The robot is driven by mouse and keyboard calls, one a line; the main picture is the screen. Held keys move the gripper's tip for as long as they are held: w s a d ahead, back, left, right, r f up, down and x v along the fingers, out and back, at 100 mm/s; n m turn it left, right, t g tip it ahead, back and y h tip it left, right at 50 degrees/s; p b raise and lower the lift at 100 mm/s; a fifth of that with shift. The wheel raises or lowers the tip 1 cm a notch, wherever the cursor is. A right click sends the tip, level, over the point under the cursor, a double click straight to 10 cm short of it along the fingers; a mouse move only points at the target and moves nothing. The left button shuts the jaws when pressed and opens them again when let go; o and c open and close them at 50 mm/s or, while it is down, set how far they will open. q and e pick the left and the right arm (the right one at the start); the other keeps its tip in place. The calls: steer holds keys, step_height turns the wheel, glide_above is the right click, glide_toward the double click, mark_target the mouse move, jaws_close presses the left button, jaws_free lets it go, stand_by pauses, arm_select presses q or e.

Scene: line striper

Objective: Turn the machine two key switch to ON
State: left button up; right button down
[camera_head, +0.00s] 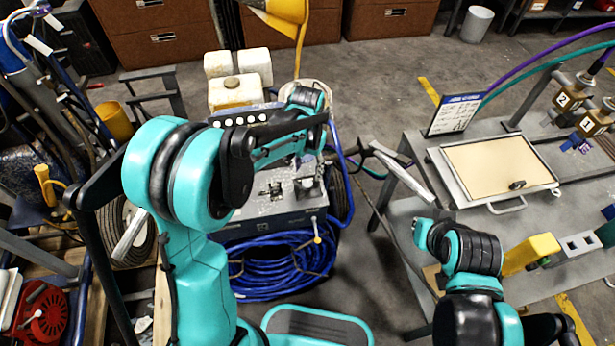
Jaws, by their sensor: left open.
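The line striper's grey control panel (262,226) stands in the middle of the view, with small metal and dark fittings on its top. One small dark fitting (271,190) sits left of my left gripper. I cannot tell which fitting is the key switch or how it is set. My left gripper (306,172) is open and points down over the right part of the panel. Its fingertips are small and partly hidden by my arm, so contact cannot be told. My right arm is folded at the lower right, and its gripper does not show.
Coiled blue hose (270,268) hangs at the panel's front. A handlebar grip (402,176) juts out on the right. The grey workbench (395,258) carries a framed tan board (492,163), a sign (455,114) and a yellow box (530,253). White jugs (236,91) stand behind the panel.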

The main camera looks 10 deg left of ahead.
mark_target(307, 184)
arm_select(q)
steer(key=shift+r, duration=2.8)
steer(key=s+a+r+n+t, duration=0.1)
steer(key=s+a+r+t, duration=0.1)
steer(key=s, duration=0.7)
steer(key=s+a+r+n+t, duration=0.2)
steer(key=s+a+r+t, duration=0.1)
steer(key=s, duration=0.5)
steer(key=shift+s+a+t, duration=0.4)
steer(key=shift+a+t, duration=0.45)
steer(key=shift+t, duration=0.25)
